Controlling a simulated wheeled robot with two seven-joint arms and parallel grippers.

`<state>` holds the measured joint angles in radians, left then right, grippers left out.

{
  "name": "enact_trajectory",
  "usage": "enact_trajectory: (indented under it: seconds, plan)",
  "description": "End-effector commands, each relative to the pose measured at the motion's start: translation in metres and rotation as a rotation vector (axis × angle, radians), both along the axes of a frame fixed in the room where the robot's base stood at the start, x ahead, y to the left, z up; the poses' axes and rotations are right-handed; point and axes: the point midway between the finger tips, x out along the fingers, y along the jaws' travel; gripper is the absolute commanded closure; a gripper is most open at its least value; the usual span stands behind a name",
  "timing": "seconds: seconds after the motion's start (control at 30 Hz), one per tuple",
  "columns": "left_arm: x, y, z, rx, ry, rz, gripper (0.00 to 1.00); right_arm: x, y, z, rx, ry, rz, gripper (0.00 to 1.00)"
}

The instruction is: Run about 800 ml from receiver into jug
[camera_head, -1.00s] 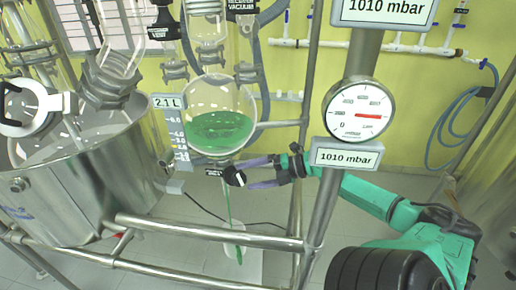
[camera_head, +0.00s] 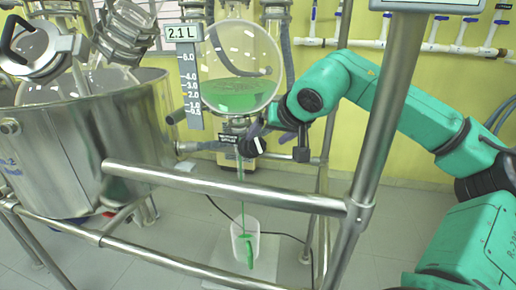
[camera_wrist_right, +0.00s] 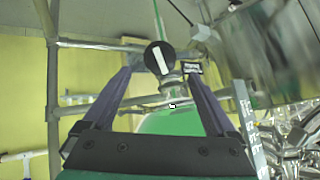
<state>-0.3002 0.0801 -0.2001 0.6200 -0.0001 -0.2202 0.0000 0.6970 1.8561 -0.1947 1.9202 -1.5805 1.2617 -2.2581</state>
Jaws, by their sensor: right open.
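The glass receiver (camera_head: 240,65) holds green liquid in its lower part, and its level display (camera_head: 182,33) reads 2.1 L. A thin green stream (camera_head: 242,195) runs from its outlet into a clear jug (camera_head: 237,240) on the floor; some green shows inside the jug. The black valve knob (camera_wrist_right: 159,58) under the receiver has a white stripe lying along the stream's line in the right wrist view. My right gripper (camera_wrist_right: 160,75) is open, its purple fingers spread either side of the knob. In the head view it (camera_head: 258,140) is partly hidden. My left gripper is out of view.
A steel vessel (camera_head: 85,150) stands at the left. Steel frame rails (camera_head: 230,190) cross in front of the jug, and an upright post (camera_head: 375,150) stands before my right arm. A dark cable (camera_head: 222,208) lies on the floor near the jug.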

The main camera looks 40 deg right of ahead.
Motion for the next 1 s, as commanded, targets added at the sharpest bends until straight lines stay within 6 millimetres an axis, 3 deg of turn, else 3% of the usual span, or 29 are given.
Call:
enact_trajectory:
  seconds: [0.3,0.63,0.8,0.87,1.0]
  plan:
    - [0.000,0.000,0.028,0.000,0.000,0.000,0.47,0.050,-0.011,-0.045,0.008,0.000,0.002,0.08]
    - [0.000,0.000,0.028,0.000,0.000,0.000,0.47,0.055,-0.014,-0.053,0.003,-0.001,0.001,0.08]
    - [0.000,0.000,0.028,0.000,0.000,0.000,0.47,0.055,-0.014,-0.053,0.004,-0.001,0.000,0.73]
    - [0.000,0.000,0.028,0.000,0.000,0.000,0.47,0.055,-0.013,-0.053,0.004,-0.001,0.000,0.94]
    - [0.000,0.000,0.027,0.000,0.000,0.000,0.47,0.055,-0.014,-0.053,0.007,-0.002,-0.001,0.94]
